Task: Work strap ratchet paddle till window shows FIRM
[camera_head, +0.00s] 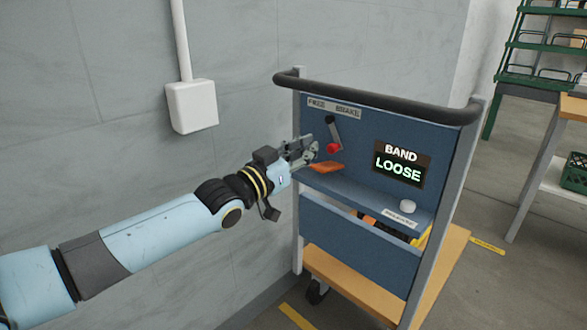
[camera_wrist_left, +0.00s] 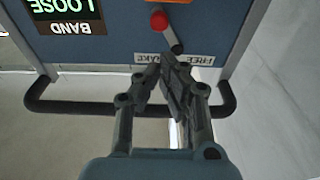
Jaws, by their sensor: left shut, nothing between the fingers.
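The window (camera_head: 402,164) on the cart's blue panel reads BAND LOOSE; it shows upside down in the left wrist view (camera_wrist_left: 68,12). A dark lever with a red knob (camera_head: 333,148) hangs below a label that seems to read FREE BRAKE; the knob also shows in the left wrist view (camera_wrist_left: 159,20). My left gripper (camera_head: 314,148) is shut and empty, just left of the red knob, fingers towards the panel. Whether it touches the lever is unclear. An orange flat piece (camera_head: 326,167) lies just below the fingers. My right gripper is out of view.
Green shelving (camera_head: 535,80) stands at the back right.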

